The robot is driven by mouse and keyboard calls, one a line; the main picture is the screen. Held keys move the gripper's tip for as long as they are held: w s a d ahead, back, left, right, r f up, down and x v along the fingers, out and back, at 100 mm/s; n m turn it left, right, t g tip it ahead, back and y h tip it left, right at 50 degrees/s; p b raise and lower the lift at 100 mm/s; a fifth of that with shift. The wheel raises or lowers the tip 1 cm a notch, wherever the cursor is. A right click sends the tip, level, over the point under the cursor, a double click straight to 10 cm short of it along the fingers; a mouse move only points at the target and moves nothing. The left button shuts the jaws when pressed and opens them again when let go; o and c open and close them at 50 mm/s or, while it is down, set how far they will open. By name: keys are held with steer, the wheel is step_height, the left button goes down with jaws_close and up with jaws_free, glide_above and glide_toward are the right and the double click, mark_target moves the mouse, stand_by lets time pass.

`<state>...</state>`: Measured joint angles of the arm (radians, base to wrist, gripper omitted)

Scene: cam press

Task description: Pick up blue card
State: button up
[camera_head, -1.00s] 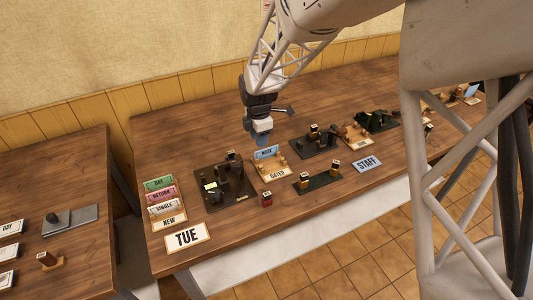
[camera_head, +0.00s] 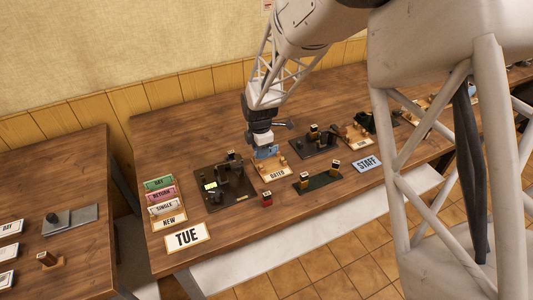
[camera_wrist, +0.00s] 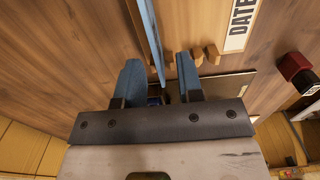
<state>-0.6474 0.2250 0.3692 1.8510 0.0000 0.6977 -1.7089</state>
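The blue card (camera_head: 267,153) stands upright in the wooden tray labelled DATED (camera_head: 277,173). In the wrist view the blue card (camera_wrist: 154,45) shows nearly edge-on as a thin blue strip. My gripper (camera_head: 262,146) is low over the card in the head view and covers part of it. In the wrist view my gripper (camera_wrist: 160,72) is open, with its two blue fingers apart. The near end of the card reaches between the fingers, with a gap visible on each side. The fingertips are hard to make out in the head view.
A dark press (camera_head: 225,185) stands left of the tray, and another dark device (camera_head: 316,142) stands to the right. A green stamp holder (camera_head: 318,183) and a red-sided stamp (camera_head: 266,199) sit in front. The back of the table is clear.

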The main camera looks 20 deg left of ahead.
steer(key=shift+f, duration=0.35)
stand_by(0.3)
jaws_close()
